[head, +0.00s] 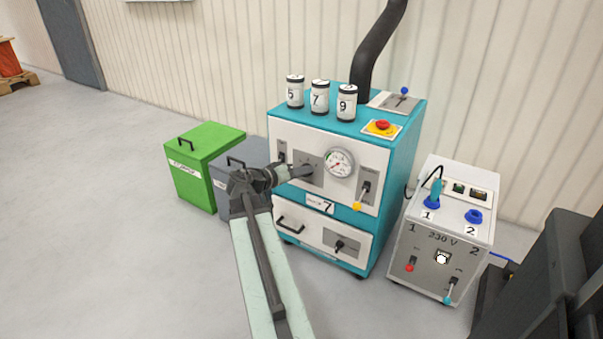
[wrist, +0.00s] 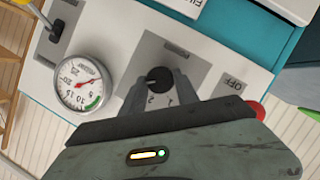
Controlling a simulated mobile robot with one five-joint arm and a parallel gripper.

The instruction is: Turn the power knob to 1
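The power knob (wrist: 159,79) is a dark round knob on a grey plate (wrist: 198,64) on the white front panel of a teal machine. The plate also shows in the head view (head: 307,161), where my gripper (head: 307,172) covers the knob. In the wrist view my gripper (wrist: 161,86) reaches to the plate with one finger on each side of the knob. The fingers are apart, and I see no clear contact with the knob. Marks including a 2 show on the plate between the fingers. The knob's pointing direction is hard to tell.
A round gauge (head: 340,162) sits close right of the plate, with a yellow-tipped lever (head: 360,197) beyond. Labelled cans (head: 320,97) stand on the machine. A 230 V box (head: 440,245) stands right, a green bin (head: 201,165) left.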

